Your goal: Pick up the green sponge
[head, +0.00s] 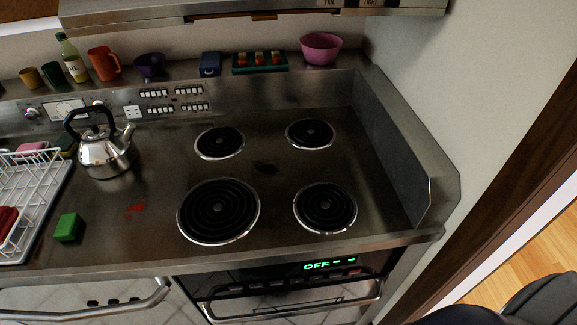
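The green sponge (68,227) lies on the metal counter at the left in the head view. It is just right of the white dish rack (40,190), near the counter's front edge, and its top and front faces show. Neither of my grippers can be made out in the head view. Nothing is touching the sponge from above.
A steel kettle (104,158) stands behind the sponge. A red stain (134,210) lies to its right, before the coil burners (218,208). The back ledge holds cups, a bottle (71,60) and a pink bowl (321,48). A hood (250,8) overhangs the back.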

